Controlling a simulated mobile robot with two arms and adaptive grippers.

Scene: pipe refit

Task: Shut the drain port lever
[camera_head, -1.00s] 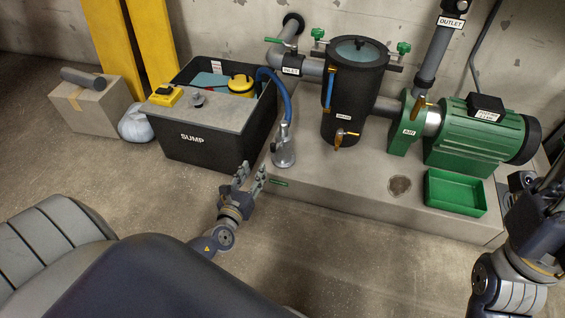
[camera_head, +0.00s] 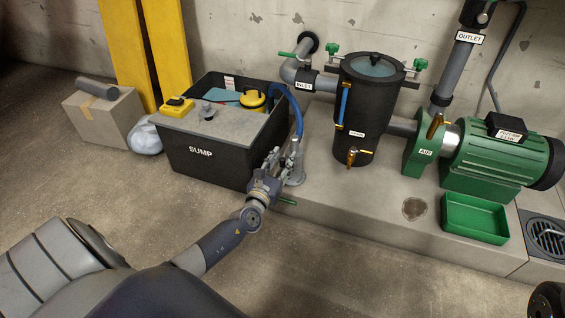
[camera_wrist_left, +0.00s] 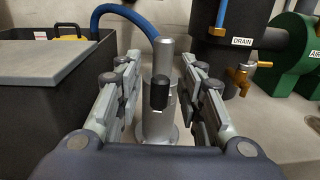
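The brass drain valve (camera_head: 352,154) sits low on the front of the black vessel (camera_head: 366,118), below a white label. Its orange lever (camera_head: 366,151) sticks out to the right, roughly level. In the left wrist view the valve (camera_wrist_left: 239,78) is at the right, beyond the fingers, with the lever (camera_wrist_left: 264,64) beside it and a DRAIN label above. My left gripper (camera_head: 283,157) is open, left of and apart from the valve. Its fingers stand either side of a silver post (camera_wrist_left: 158,118) with a black-tipped part (camera_wrist_left: 160,92); contact cannot be told.
The black SUMP box (camera_head: 208,160) stands left of my left gripper. A blue hose (camera_head: 297,112) runs from it to the post. A green tray (camera_head: 474,219) and green motor (camera_head: 497,162) are on the plinth's right. The plinth's front (camera_head: 385,235) is mostly clear.

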